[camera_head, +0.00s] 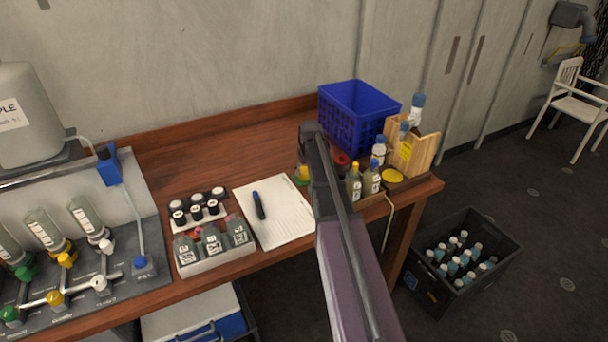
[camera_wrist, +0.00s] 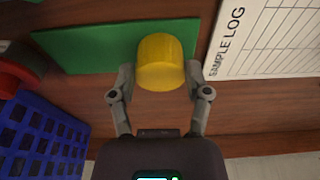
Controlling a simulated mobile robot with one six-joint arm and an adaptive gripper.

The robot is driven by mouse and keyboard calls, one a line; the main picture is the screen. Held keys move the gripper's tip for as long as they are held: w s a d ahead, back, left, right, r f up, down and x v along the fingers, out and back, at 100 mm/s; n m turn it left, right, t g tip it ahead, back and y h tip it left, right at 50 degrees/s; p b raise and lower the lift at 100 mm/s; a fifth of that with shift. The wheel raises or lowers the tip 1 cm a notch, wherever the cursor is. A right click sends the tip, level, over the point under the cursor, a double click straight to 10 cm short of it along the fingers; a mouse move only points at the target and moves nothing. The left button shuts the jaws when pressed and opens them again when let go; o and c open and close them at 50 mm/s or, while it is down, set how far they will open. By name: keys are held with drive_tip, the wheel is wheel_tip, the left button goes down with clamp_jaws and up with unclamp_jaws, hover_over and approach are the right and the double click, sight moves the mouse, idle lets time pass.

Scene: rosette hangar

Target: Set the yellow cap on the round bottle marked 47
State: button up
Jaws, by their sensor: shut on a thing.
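In the wrist view my gripper (camera_wrist: 161,80) is shut on the yellow cap (camera_wrist: 160,62), with one finger on each side of it. The cap is over a green mat (camera_wrist: 70,48); I cannot tell whether it touches the mat. In the head view a bit of yellow, likely the cap (camera_head: 303,172), shows left of my arm, which hides most of my gripper. Small labelled bottles (camera_head: 212,241) stand in a pale rack (camera_head: 218,260) at the table's front edge. Their numbers are too small to read, so I cannot tell which is marked 47.
A sample log sheet (camera_head: 272,211) with a pen (camera_head: 258,205) lies beside the rack. Black-capped vials (camera_head: 196,212) stand behind the rack. A blue basket (camera_head: 360,115), several bottles (camera_head: 372,178) and a wooden caddy (camera_head: 420,150) crowd the right end. The table's back middle is clear.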

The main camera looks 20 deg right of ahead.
sight(305, 171)
drive_tip(key=shift+c, duration=0.5)
drive_tip(key=shift+r+p, duration=1)
drive_tip(key=shift+r, duration=0.1)
wheel_tip(305, 171, up, 14)
drive_tip(key=p, duration=1.4)
wheel_tip(305, 171, down, 13)
drive_tip(key=b, duration=1.3)
